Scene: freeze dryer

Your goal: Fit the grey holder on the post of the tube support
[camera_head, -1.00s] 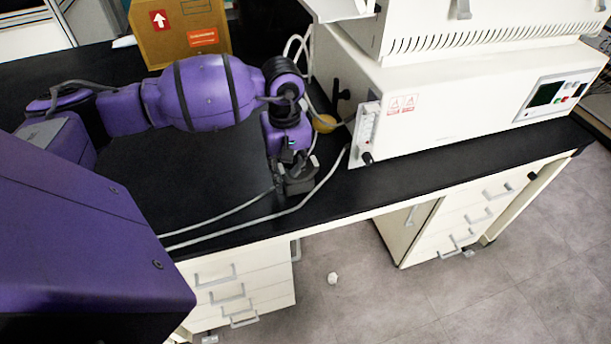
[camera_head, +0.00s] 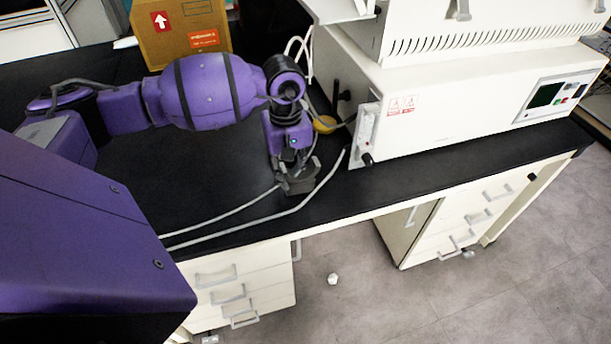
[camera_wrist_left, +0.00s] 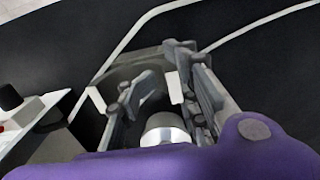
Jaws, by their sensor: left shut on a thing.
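My left gripper (camera_head: 299,181) is low over the black bench top near its front edge, left of the white machine. In the left wrist view my left gripper (camera_wrist_left: 142,95) is shut on the grey holder (camera_wrist_left: 137,70), a dark grey curved piece beyond and between the fingers. In the head view the holder blends with the dark fingers and is hard to tell apart. I cannot pick out the tube support or its post in either view. My right gripper is not in view.
The white machine (camera_head: 450,110) stands on the black bench (camera_head: 235,185) at the right. Pale tubes (camera_head: 245,207) run along the bench past my gripper. A cardboard box (camera_head: 180,35) stands at the back left.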

